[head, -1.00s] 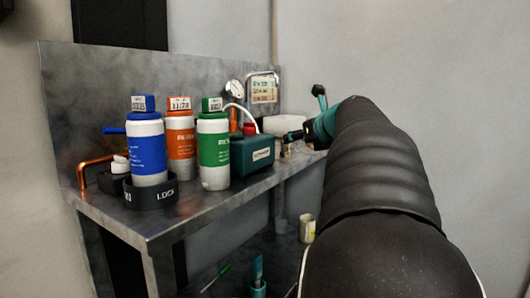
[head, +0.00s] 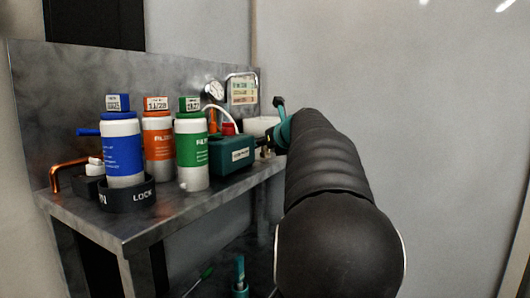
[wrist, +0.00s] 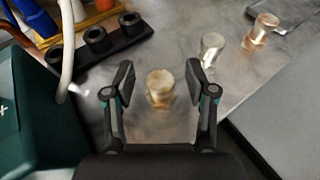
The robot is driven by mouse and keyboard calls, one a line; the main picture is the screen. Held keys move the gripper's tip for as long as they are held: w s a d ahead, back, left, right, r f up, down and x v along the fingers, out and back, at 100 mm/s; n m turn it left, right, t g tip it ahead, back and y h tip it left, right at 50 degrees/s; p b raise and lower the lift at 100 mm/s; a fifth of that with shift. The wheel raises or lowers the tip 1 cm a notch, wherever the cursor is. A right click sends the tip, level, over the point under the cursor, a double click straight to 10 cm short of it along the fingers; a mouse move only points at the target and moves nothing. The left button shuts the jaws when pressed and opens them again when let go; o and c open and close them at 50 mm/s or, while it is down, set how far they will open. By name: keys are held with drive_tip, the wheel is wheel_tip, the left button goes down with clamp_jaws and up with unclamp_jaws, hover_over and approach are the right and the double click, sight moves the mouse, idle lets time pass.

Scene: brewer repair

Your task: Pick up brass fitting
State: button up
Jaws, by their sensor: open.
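In the wrist view a brass fitting (wrist: 160,88), a short cylinder with a pale gold top, stands on the metal bench between the two fingers of my gripper (wrist: 158,82). The fingers are open, one on each side, with a visible gap to the fitting. Farther off stand a paler silvery fitting (wrist: 212,48) and a copper-coloured fitting (wrist: 262,30). In the head view my gripper (head: 268,143) is small, beside the green box at the bench's right end, and the fittings are mostly hidden there.
A dark green box (wrist: 28,115) stands close left of my gripper; it also shows in the head view (head: 232,154). A black holder (wrist: 98,42) with round sockets lies beyond. The bench edge (wrist: 235,115) runs along the right. Blue, orange and green bottles stand left.

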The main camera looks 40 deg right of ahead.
clamp_jaws()
